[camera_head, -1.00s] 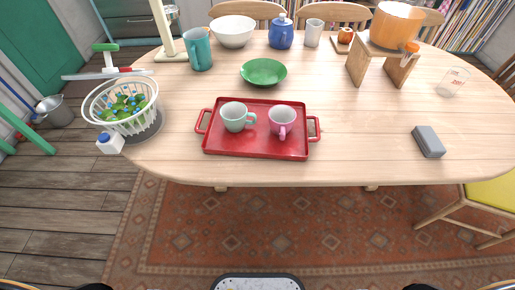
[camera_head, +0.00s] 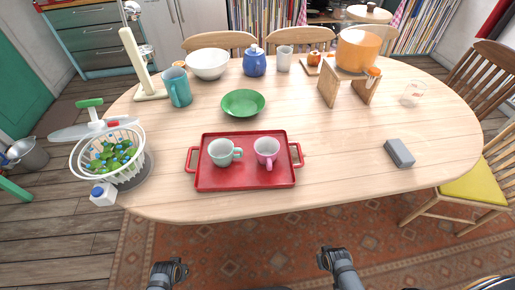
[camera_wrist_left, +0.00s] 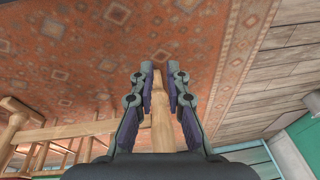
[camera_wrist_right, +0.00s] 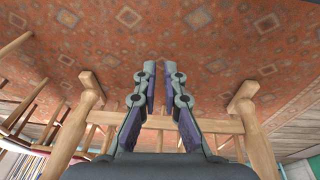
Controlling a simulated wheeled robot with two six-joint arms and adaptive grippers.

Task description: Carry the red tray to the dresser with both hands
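The red tray (camera_head: 210,179) lies flat on the wooden table near its front edge, with a handle at its left and right ends. A pale green mug (camera_head: 221,154) and a pink mug (camera_head: 266,151) stand upright on it. My left gripper (camera_head: 168,270) and right gripper (camera_head: 333,257) are in front of the table, apart from the tray. Both are empty, with a gap between the fingers in the left wrist view (camera_wrist_left: 159,72) and right wrist view (camera_wrist_right: 160,70).
A white basket (camera_head: 82,165) and a small blue-capped carton (camera_head: 104,195) stand left of the tray. A green plate (camera_head: 243,103) lies behind it. A grey block (camera_head: 399,152) lies to the right, with bare tabletop between. A yellow-seated chair (camera_head: 478,185) stands at right.

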